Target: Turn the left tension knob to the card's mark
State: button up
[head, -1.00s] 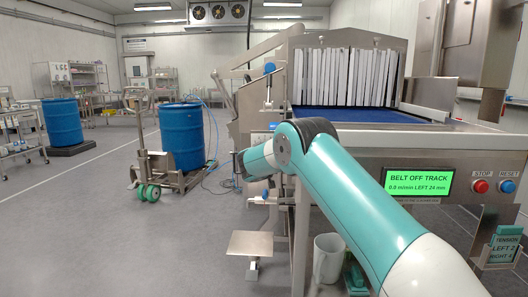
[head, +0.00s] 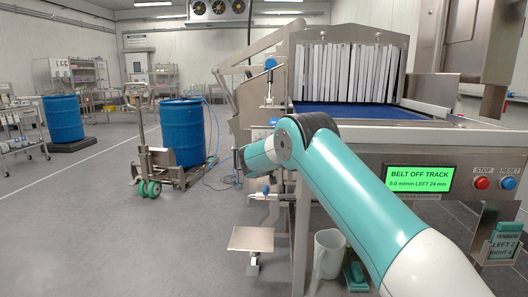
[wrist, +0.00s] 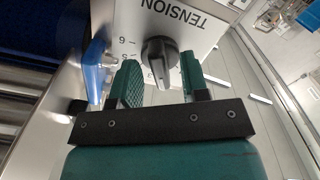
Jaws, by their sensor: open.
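In the wrist view the black tension knob (wrist: 160,56) sits on a pale plate marked TENSION (wrist: 168,20), with the lettering upside down. My gripper (wrist: 160,76) is open, with one green finger on each side of the knob. A gap shows at the right finger; I cannot tell whether the left one touches. Scale digits show left of the knob, partly hidden, and the pointer setting is unclear. In the head view the green card (head: 504,243) at lower right reads TENSION, LEFT 2, RIGHT 4. My gripper is not clearly seen there.
The display (head: 419,179) reads BELT OFF TRACK, 0.0 m/min, LEFT 24 mm. Red stop (head: 481,183) and blue reset (head: 508,183) buttons are beside it. A blue part (wrist: 95,68) is close left of my gripper. A white jug (head: 328,254) stands under the machine.

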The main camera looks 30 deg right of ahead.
jog(key=b+v, duration=0.2)
jog(key=v, duration=1.5)
jog(key=shift+a, duration=0.2)
jog(key=shift+s, duration=0.1)
